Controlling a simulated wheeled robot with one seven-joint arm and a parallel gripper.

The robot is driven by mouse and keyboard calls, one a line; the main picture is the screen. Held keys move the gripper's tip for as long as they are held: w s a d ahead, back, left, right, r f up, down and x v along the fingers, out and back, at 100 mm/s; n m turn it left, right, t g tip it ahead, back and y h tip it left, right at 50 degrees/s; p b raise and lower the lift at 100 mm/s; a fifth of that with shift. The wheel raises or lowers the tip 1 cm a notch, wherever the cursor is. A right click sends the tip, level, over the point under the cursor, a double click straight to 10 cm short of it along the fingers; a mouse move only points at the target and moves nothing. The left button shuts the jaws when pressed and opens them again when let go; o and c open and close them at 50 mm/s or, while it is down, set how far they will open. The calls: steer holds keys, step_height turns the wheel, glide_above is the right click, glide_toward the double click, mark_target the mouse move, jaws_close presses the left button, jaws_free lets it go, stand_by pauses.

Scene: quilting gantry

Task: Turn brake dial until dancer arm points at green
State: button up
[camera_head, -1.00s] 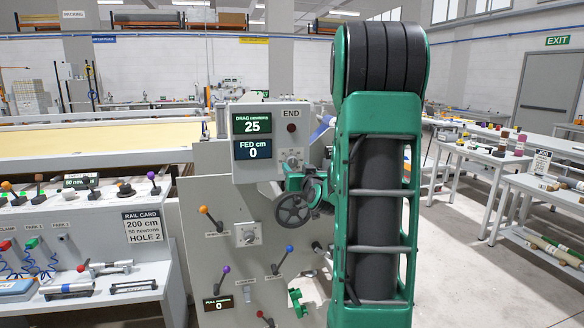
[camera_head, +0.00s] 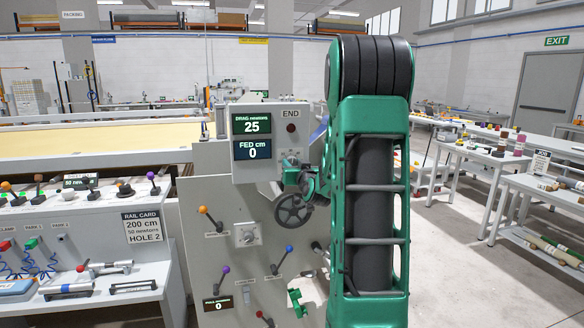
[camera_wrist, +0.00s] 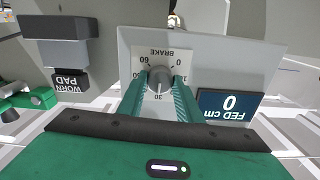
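The brake dial (camera_wrist: 159,81) is a grey round knob on a white plate marked BRAKE, with 60, 0 and 30 around it; this view is upside down. My gripper (camera_wrist: 160,78) has its two green fingers on either side of the knob, apart and close to its sides; firm contact is not clear. In the head view my gripper (camera_head: 298,178) is at the lower right of the panel (camera_head: 242,174), and the dial is mostly hidden. The drag display (camera_head: 252,124) reads 25 newtons. I cannot pick out the dancer arm or a green mark.
The FED display (camera_wrist: 229,105) is close to my right finger and reads 0 cm. A WORN PAD block (camera_wrist: 69,55) projects on the other side. A rail card (camera_head: 143,227) says 200 cm, 50 newtons, hole 2.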

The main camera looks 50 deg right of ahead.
steer(key=shift+m, duration=0.3)
steer(key=shift+f+m, duration=0.1)
steer(key=shift+m, duration=3)
steer(key=o, duration=1)
steer(key=shift+o, duration=0.2)
steer(key=shift+s, duration=0.1)
steer(key=v, duration=1)
steer(key=shift+a, duration=0.4)
steer(key=shift+s, duration=0.1)
